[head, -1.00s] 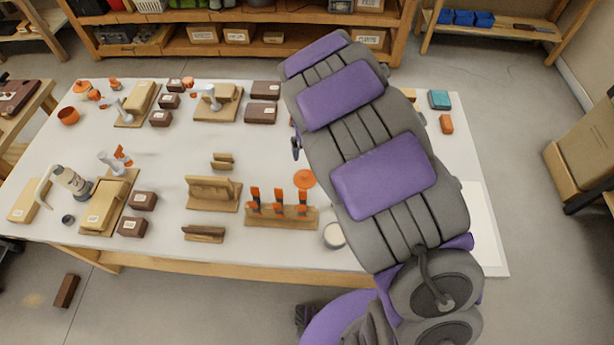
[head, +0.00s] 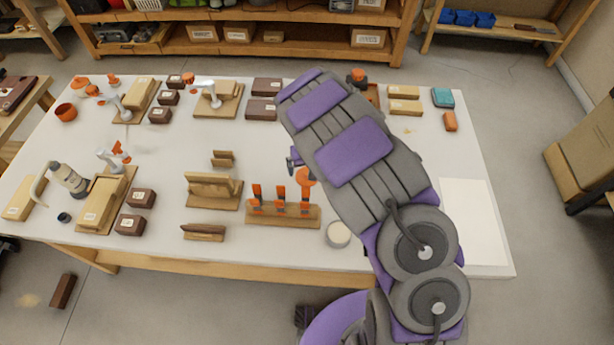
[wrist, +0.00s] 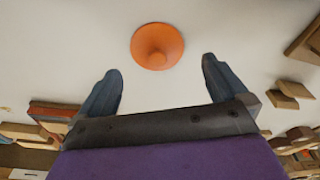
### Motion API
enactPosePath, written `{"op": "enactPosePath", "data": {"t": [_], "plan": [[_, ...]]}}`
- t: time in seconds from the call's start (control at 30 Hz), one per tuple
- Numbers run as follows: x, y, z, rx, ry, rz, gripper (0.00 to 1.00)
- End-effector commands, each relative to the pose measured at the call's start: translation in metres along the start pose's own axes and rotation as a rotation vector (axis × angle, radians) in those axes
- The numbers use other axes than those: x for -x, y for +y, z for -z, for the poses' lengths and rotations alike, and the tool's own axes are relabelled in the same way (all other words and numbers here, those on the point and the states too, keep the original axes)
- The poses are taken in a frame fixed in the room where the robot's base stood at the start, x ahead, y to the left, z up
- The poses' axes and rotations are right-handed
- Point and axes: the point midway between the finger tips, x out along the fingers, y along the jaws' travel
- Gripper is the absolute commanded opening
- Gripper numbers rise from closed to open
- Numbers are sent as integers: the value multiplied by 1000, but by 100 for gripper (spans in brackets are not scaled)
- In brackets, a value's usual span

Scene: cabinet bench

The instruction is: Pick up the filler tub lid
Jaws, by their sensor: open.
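The filler tub lid is an orange disc with a raised knob (wrist: 157,46), lying on the pale bench top in the wrist view. In the head view the lid (head: 307,175) shows just left of my arm, behind the clamp rack. My gripper (wrist: 162,67) is open and empty, with its two dark fingers spread. In the wrist view the lid lies beyond the fingertips, roughly centred between them, and nothing touches it. In the head view my arm hides most of the gripper; one dark part (head: 293,159) shows. A round tub with a pale top (head: 338,235) stands nearer the bench front.
A wooden rack (head: 283,215) with orange-handled clamps stands close in front of the lid. Wooden holders (head: 213,190) are to its left. Tan blocks (head: 404,107) lie at the back right. A white sheet (head: 473,222) covers the right end. The bench left of the lid is partly clear.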

Motion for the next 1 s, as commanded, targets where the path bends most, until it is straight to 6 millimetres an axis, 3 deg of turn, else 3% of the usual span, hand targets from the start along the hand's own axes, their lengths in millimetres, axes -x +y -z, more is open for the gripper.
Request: {"op": "enactPosePath", "data": {"t": [0.4,0.67,1.0], "plan": [[-47,6,1,-3,-2,3,100],[-51,4,2,-1,-1,1,100],[-51,4,2,-1,-2,1,69]]}}
